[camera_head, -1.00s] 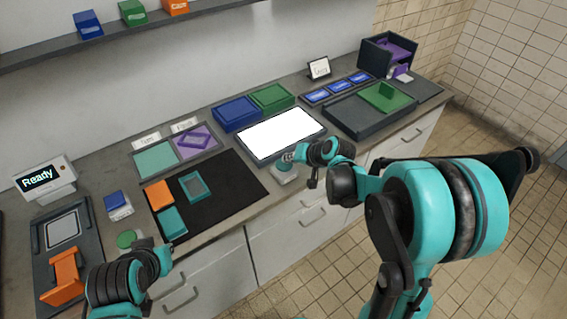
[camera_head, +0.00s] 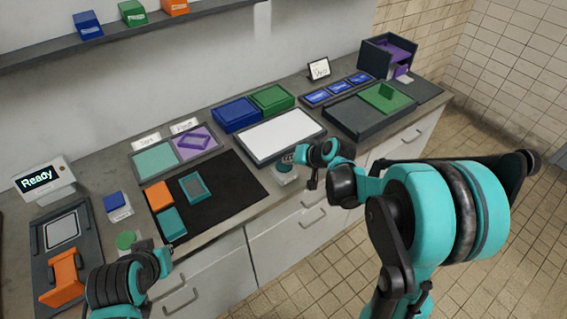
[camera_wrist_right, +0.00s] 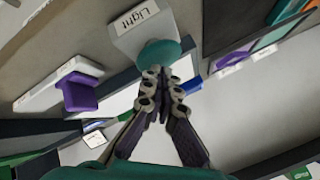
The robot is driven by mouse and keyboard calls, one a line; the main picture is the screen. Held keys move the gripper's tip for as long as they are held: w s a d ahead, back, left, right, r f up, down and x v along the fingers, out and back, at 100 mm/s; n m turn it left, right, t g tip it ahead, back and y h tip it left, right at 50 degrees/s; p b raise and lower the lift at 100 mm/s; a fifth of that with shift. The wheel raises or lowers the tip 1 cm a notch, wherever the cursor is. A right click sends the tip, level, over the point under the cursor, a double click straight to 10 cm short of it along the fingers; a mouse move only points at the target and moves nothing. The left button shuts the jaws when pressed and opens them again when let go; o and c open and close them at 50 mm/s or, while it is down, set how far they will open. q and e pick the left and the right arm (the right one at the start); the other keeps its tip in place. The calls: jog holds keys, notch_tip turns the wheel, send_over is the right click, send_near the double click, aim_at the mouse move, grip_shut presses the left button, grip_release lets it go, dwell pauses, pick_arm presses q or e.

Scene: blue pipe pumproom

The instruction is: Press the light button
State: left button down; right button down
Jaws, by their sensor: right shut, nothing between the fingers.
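The light button (camera_wrist_right: 160,50) is a teal-green dome on a pale box (camera_wrist_right: 138,32) labelled "Light" in the right wrist view. In the head view the pale box (camera_head: 284,178) sits at the counter's front edge, partly hidden by my right gripper (camera_head: 291,156). That gripper is shut and empty. In the wrist view its fingertips (camera_wrist_right: 163,72) are at the dome's edge; I cannot tell whether they touch it. The light panel (camera_head: 281,135) behind is plain white and unlit. My left gripper (camera_head: 157,252) is low at the left, its fingers unclear.
A black mat (camera_head: 232,196) with orange and teal pieces lies left of the button. Blue (camera_head: 236,114) and green (camera_head: 271,98) trays stand behind the panel. A dark tray (camera_head: 352,117) is to the right. A green button (camera_head: 126,240) is near my left arm.

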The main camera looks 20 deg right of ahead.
jog(key=shift+r, duration=0.2)
notch_tip(320, 180, up, 6)
jog(key=p, duration=0.4)
jog(key=shift+p, duration=0.35)
jog(key=shift+f, duration=0.1)
jog(key=n+h, duration=0.2)
send_near(289, 166)
jog(key=s+a+r, duration=0.4)
jog(key=s+r, duration=0.1)
jog(key=r, duration=0.1)
jog(key=s+d+n+g+h, duration=0.1)
jog(key=s+h, duration=0.1)
jog(key=s, duration=1.1)
jog(key=shift+d+f+n+b, duration=0.15)
jog(key=shift+f+n+b, duration=0.25)
jog(key=shift+b, duration=0.05)
jog(key=shift+s, duration=0.15)
